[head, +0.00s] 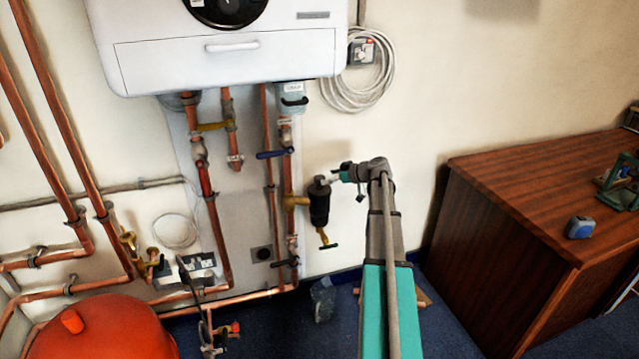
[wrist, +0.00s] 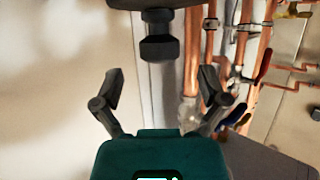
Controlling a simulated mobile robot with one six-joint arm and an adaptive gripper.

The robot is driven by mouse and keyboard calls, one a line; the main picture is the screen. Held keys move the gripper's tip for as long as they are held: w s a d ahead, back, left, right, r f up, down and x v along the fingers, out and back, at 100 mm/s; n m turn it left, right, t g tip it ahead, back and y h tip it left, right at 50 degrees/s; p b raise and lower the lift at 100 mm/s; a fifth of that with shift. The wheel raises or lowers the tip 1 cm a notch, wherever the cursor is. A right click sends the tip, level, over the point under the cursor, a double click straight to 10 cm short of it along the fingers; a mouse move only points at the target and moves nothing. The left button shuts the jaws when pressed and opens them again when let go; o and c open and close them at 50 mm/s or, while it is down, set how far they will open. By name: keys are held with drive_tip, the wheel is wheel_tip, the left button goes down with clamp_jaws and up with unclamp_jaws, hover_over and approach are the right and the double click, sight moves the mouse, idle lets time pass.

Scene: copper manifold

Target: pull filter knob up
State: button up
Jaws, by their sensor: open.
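The filter is a black upright canister (head: 319,207) on a brass side branch of the copper pipework, right of centre in the head view. Its knob (head: 320,181) is the small grey-black piece on top. In the wrist view the dark knob (wrist: 159,47) shows at the top centre, with the canister (wrist: 156,3) cut off by the upper edge. My gripper (wrist: 160,76) is open and empty. The knob lies just beyond the fingertips, lined up with the gap between them. In the head view my gripper (head: 342,172) is close to the right of the knob.
A white boiler (head: 225,60) hangs above, with a coiled white cable (head: 358,95) at its right. Copper pipes with a blue-handled valve (head: 274,154) stand left of the filter. A brass tap (head: 325,238) hangs below it. A wooden desk (head: 500,240) stands right; the wall between is clear.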

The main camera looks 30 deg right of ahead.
sight(323, 177)
drive_tip(key=shift+b+x, duration=0.55)
drive_tip(key=shift+x, duration=1.45)
drive_tip(key=shift+r, duration=0.1)
clamp_jaws()
